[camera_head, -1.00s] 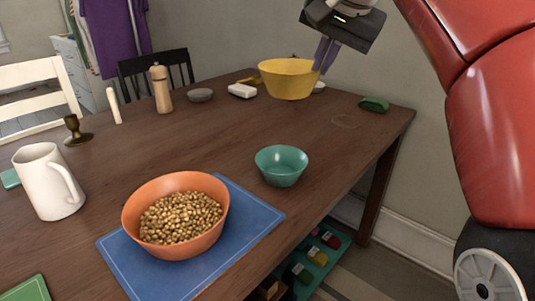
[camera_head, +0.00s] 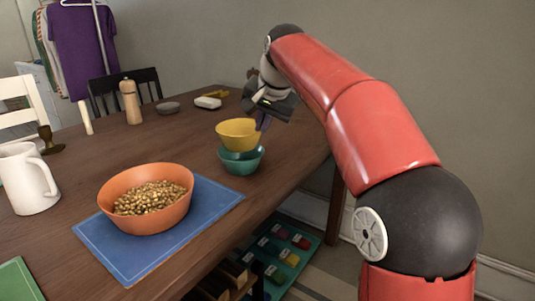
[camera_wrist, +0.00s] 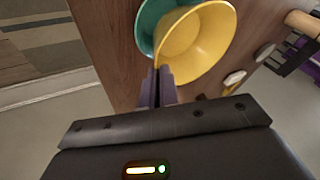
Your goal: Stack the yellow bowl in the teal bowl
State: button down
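The yellow bowl (camera_head: 238,134) is directly above the teal bowl (camera_head: 241,164), close to its opening, with part of the teal inside showing beneath it. I cannot tell whether the two bowls touch. The teal bowl stands on the table beside the blue mat. My gripper (camera_head: 263,122) is at the right rim of the yellow bowl. In the wrist view my fingers (camera_wrist: 157,88) are close together on the rim of the yellow bowl (camera_wrist: 197,45). The teal bowl (camera_wrist: 148,25) shows behind it, offset to the left.
An orange bowl of brown pieces (camera_head: 147,199) stands on a blue mat (camera_head: 215,200) at the front. A white mug (camera_head: 28,178), wooden mill (camera_head: 131,103), grey dish (camera_head: 168,108) and white block (camera_head: 208,102) are on the table (camera_head: 100,150). The table's edge is close to the teal bowl.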

jog(key=shift+f+b, duration=2.15)
jog(key=shift+f, duration=0.1)
jog(key=shift+r, duration=0.1)
jog(key=c, duration=1.7)
grip_release()
jog(key=p+v, duration=0.3)
jog(key=v, duration=0.9)
